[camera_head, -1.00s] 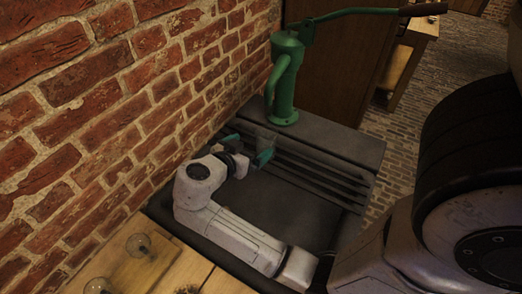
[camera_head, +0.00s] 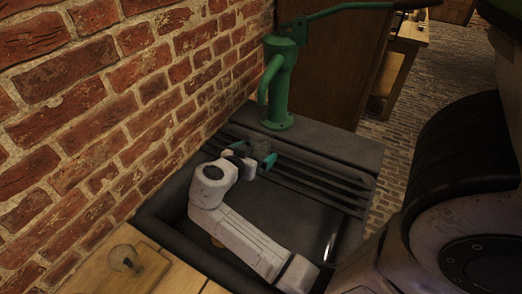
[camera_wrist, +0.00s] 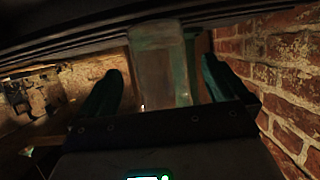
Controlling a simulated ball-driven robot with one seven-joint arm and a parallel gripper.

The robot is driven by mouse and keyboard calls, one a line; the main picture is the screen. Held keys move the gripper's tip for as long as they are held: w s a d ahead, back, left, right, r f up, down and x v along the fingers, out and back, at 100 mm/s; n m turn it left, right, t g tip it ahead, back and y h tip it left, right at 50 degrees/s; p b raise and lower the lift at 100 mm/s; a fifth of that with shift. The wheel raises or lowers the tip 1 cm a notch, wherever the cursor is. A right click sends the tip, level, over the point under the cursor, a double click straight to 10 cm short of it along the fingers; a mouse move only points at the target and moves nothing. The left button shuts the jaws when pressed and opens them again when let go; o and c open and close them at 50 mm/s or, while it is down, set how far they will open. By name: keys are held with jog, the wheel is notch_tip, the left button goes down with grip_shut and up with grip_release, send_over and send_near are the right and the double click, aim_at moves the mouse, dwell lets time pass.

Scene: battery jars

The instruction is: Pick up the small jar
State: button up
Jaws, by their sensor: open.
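The small jar (camera_head: 262,146) is a dull, see-through grey-green glass. It stands on the dark slatted part of the sink, just in front of the green pump. My gripper (camera_head: 253,154) has teal fingers and is open at the jar. In the wrist view the jar (camera_wrist: 158,62) shows upright between the two spread fingers of my gripper (camera_wrist: 162,68), with a gap at each side. The picture is dim there, and I cannot tell how deep the jar sits between the fingers.
The green hand pump (camera_head: 279,85) stands behind the jar on the sink's back ledge. A brick wall (camera_head: 110,100) runs close on the left. The dark sink (camera_head: 165,210) lies under my arm. A wooden counter (camera_head: 150,275) with a round glass item (camera_head: 125,259) is at the lower left.

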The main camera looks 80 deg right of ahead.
jog(key=x, duration=0.4)
jog(key=shift+f, duration=0.1)
jog(key=shift+c, duration=0.2)
jog(key=c, duration=1.3)
jog(key=shift+r, duration=0.25)
